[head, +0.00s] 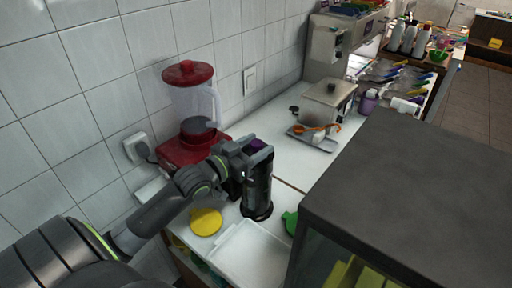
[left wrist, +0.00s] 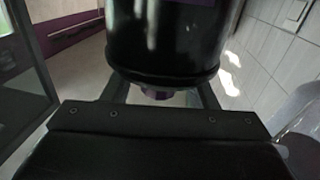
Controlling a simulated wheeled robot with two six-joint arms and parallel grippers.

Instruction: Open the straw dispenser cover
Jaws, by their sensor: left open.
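The straw dispenser (head: 257,188) is a tall black cylinder standing upright on the white counter. Its cover has a purple knob (head: 259,144) on top. My left gripper (head: 256,152) is at the top of the dispenser, with its fingers at the height of the knob. In the left wrist view the dispenser (left wrist: 165,45) fills the upper middle, and the purple knob (left wrist: 157,93) lies between the two fingers of my left gripper (left wrist: 160,92). The fingers are apart, one on each side of the knob. The cover looks closed. My right gripper is not in view.
A red blender (head: 192,105) stands just behind my left arm. A yellow lid (head: 206,222), a white tray (head: 250,258) and a green item (head: 290,222) lie around the dispenser's base. A large dark box (head: 420,190) fills the right.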

